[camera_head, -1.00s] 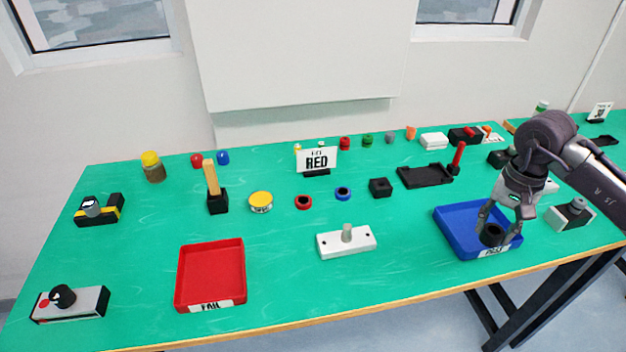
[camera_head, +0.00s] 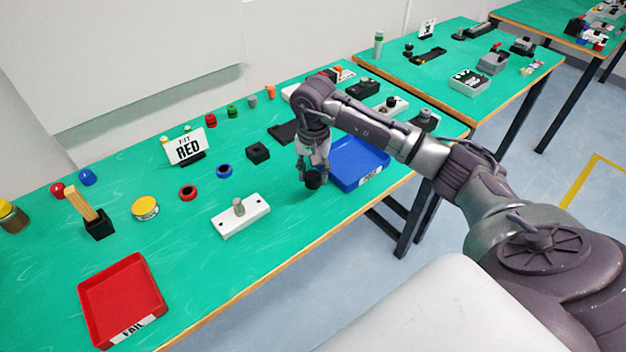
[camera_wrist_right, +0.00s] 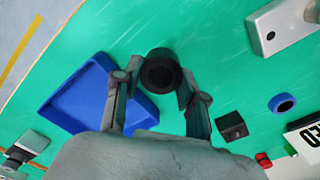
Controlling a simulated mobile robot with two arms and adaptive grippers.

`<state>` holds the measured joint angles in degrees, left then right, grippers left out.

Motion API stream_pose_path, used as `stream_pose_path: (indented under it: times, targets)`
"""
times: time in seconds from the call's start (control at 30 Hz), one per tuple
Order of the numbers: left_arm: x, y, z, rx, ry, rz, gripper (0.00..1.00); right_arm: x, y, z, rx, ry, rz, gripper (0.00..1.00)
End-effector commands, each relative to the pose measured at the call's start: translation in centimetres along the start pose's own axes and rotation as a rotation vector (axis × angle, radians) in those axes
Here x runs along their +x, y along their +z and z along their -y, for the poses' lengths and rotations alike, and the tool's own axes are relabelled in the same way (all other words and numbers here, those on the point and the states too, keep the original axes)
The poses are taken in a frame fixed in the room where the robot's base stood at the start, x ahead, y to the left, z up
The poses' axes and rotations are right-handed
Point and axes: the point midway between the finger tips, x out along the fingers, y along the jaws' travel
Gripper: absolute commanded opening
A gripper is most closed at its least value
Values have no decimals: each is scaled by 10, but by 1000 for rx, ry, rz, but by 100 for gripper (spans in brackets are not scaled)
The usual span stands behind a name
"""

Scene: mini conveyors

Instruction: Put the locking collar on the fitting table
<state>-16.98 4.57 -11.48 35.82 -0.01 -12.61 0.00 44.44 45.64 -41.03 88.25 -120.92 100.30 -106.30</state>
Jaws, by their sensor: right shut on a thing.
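A black ring-shaped collar (camera_head: 313,183) is held at the fingertips of my right gripper (camera_head: 313,172), just left of the blue tray. The collar also shows in the right wrist view (camera_wrist_right: 160,73), between the two fingers of my right gripper (camera_wrist_right: 160,80). Its height above the green surface is hard to judge. The near green table (camera_head: 195,270) carries several parts and trays. A second green table (camera_head: 395,72) stands beyond its right end. The pictures do not label either as the fitting table. My left gripper is not in view.
The blue tray (camera_head: 345,182) is beside my right gripper. A white block with a grey pin (camera_head: 258,222) is to its left.

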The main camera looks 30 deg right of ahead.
Motion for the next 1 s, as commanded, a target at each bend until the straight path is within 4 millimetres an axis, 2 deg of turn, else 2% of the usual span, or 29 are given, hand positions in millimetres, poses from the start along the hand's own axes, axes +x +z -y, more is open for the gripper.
stream_pose_path:
  times: [0.33, 0.7, 0.73, 0.87, 1.0]
  targets:
    - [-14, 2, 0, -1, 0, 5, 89, 38, 1, 0, 0, 1, 2, 7]
    - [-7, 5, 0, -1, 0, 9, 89, 45, 0, 0, 0, 0, -1, 7]
    - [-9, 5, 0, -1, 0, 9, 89, 44, 0, 0, 0, -1, -1, 45]
    - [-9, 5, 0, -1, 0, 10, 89, 43, 0, 0, 0, 0, 0, 66]
    - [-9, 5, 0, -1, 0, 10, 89, 43, 0, 0, 0, 0, 0, 67]
